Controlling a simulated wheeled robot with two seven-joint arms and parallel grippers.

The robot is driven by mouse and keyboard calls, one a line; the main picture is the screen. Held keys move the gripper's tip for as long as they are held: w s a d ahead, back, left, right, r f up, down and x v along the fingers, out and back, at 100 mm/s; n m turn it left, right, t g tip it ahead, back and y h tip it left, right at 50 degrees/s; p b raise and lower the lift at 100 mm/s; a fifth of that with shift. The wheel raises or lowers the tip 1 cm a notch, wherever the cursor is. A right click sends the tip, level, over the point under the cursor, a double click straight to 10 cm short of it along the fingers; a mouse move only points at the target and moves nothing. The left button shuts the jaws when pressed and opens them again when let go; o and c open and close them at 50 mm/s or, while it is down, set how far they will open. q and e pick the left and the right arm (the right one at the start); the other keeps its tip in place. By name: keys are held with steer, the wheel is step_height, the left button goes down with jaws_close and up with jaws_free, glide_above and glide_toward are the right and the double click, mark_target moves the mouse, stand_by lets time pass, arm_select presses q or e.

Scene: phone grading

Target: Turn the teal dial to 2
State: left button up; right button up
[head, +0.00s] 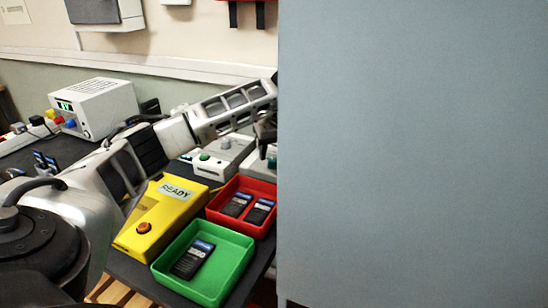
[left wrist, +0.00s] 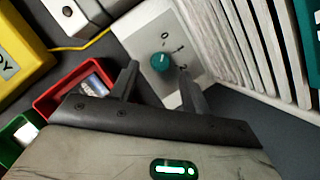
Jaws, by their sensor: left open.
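The teal dial (left wrist: 161,62) sits on a light grey box (left wrist: 147,33) in the left wrist view. Marks that look like 0, 1 and 2 run around its upper and right side; where its pointer aims is too small to tell. My left gripper (left wrist: 160,84) is open and empty, with one finger on each side of the dial in that picture. I cannot tell whether either finger touches it. In the head view my left gripper (head: 265,128) hangs over a pale box (head: 258,168) at the grey panel's edge. My right gripper is not in view.
A large grey panel (head: 410,150) blocks the right half of the head view. Near the gripper are a red tray (head: 228,217) with two phones, a green tray (head: 232,268) with one phone, a yellow READY box (head: 160,215) and a white ribbed block (left wrist: 225,45).

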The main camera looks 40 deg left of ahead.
mark_target(273, 160)
arm_select(q)
steer(key=shift+x, duration=1.7)
steer(key=c, duration=1)
